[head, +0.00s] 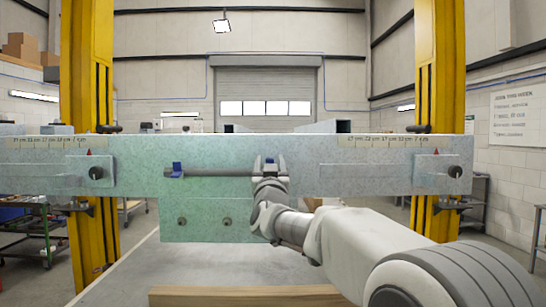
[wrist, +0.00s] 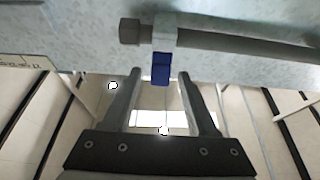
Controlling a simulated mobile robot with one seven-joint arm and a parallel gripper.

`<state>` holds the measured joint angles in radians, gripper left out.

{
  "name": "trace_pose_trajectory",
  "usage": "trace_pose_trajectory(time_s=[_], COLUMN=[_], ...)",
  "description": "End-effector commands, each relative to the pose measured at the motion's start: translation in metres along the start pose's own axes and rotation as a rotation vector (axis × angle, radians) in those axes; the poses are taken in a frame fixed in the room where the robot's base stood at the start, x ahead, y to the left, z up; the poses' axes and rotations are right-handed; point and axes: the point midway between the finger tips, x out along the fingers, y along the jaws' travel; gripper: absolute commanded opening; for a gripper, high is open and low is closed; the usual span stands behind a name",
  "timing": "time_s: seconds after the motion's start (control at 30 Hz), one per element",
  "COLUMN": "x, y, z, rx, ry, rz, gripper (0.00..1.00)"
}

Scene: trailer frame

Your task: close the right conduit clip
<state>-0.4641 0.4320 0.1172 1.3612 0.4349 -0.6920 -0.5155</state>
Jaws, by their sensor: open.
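A grey conduit (head: 220,173) runs level along the front of the pale metal beam (head: 330,180). The right conduit clip (head: 270,160) is near the conduit's right end, mostly hidden behind my gripper (head: 270,164) in the head view. In the wrist view the clip has a pale body and a blue flap (wrist: 161,69). The flap sticks out from the conduit (wrist: 240,44) and does not lie across it. My gripper (wrist: 158,82) is open and empty, with one finger on each side of the flap and visible gaps on both sides.
A left clip (head: 177,168) with a blue part sits near the conduit's left end. Yellow posts (head: 88,130) and (head: 440,110) stand at both beam ends. A lower plate (head: 205,221) with two bolts hangs below. A wooden bar (head: 245,295) lies in front.

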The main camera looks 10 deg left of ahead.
Motion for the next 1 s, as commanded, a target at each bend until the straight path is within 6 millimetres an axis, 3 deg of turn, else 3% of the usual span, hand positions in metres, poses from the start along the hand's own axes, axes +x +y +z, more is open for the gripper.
trace_pose_trajectory(time_s=[0.17,0.47,0.8,1.0], x=[0.0105,0.0118,0.0117,0.0117], y=[0.0002,0.0001,0.0000,0.0000], z=[-0.0002,0.0007,0.0004,0.0003], rx=[0.000,0.000,0.000,0.001], ry=[0.000,-0.001,-0.001,-0.001], rz=[0.000,0.000,0.000,0.000], gripper=[0.58,0.58,0.01,0.00])
